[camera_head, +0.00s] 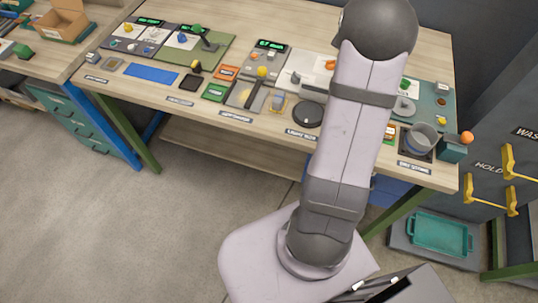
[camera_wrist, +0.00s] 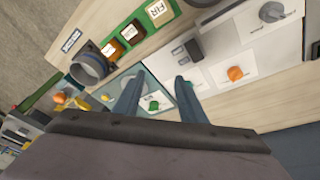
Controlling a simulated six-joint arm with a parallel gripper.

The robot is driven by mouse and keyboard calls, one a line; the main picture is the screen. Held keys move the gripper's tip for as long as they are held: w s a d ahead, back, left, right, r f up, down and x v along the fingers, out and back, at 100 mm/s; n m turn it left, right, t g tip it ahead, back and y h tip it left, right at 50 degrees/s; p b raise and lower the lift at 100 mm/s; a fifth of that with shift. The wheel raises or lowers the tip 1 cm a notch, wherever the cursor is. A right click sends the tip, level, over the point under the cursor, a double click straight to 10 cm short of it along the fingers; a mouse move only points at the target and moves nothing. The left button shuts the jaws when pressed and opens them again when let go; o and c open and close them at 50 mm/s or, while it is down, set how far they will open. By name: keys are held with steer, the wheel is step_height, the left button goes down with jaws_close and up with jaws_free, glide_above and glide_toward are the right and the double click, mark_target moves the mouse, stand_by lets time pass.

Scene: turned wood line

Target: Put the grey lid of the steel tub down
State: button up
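The steel tub (camera_head: 421,137) stands open at the right front of the bench. It also shows at the upper left in the wrist view (camera_wrist: 90,68). A grey disc (camera_head: 404,106), which looks like the lid, lies on the teal mat behind the tub. In the wrist view it is partly hidden behind my left-hand finger. My gripper (camera_wrist: 160,76) is open, its two fingers apart above the teal mat, with nothing held between them. A small green piece (camera_wrist: 154,106) shows below, between the fingers. In the head view my arm hides the gripper.
A teal box with an orange ball (camera_head: 467,138) stands right of the tub. A round black disc (camera_head: 308,114) lies left of my arm. Orange pieces (camera_wrist: 235,73) and a grey knob-like part (camera_wrist: 271,12) stand on white panels. Bare bench shows between the panels and the edge.

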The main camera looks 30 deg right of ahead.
steer(key=w+a+n+y, duration=0.15)
steer(key=a+n, duration=0.35)
steer(key=a, duration=0.9)
steer(key=s+a+f+n, duration=0.2)
steer(key=s+a+n, duration=0.2)
steer(key=a, duration=0.3)
steer(key=s+a+f+n+y, duration=0.1)
steer(key=s+a+n, duration=0.3)
steer(key=a, duration=0.4)
steer(key=s+a+f+n+y, duration=0.1)
steer(key=s+a+f+n, duration=0.2)
steer(key=a, duration=0.5)
steer(key=shift+s+a+n+t, duration=0.2)
steer(key=shift+s+n+t, duration=0.2)
steer(key=shift+s+n, duration=0.5)
